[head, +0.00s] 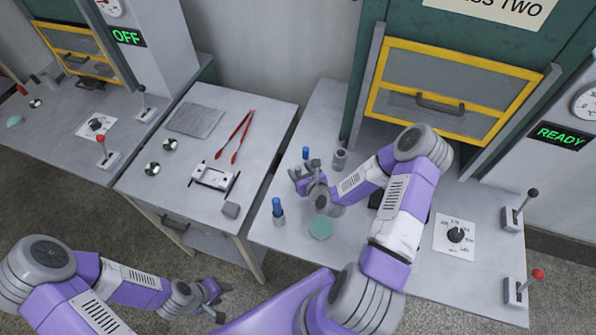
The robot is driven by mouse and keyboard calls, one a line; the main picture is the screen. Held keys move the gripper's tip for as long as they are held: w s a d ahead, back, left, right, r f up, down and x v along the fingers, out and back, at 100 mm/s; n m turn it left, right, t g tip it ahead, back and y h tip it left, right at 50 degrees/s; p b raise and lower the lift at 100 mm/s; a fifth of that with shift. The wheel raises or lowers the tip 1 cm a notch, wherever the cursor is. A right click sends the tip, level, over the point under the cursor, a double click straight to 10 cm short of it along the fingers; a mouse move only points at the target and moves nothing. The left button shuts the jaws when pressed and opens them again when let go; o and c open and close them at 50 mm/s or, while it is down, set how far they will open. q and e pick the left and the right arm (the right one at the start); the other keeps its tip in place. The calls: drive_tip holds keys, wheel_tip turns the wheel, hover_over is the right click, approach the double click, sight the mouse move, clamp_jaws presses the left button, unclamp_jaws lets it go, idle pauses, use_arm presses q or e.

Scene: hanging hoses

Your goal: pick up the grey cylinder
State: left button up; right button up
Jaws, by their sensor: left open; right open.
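A small grey cylinder (340,160) stands upright on the right-hand table, just in front of the yellow-framed cabinet. My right gripper (299,177) is open over the same table, to the left of the cylinder and nearer to me. It is apart from the cylinder, with its fingers pointing left, and nothing shows between them. My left gripper (220,301) is open and empty, low over the floor in front of the tables.
Near my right gripper are two blue-topped pieces (277,207) (306,153) and a green disc (320,228). The yellow-framed hatch (450,88) rises behind. Levers (517,212) stand at right.

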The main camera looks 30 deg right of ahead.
drive_tip(key=shift+c, duration=0.3)
clamp_jaws()
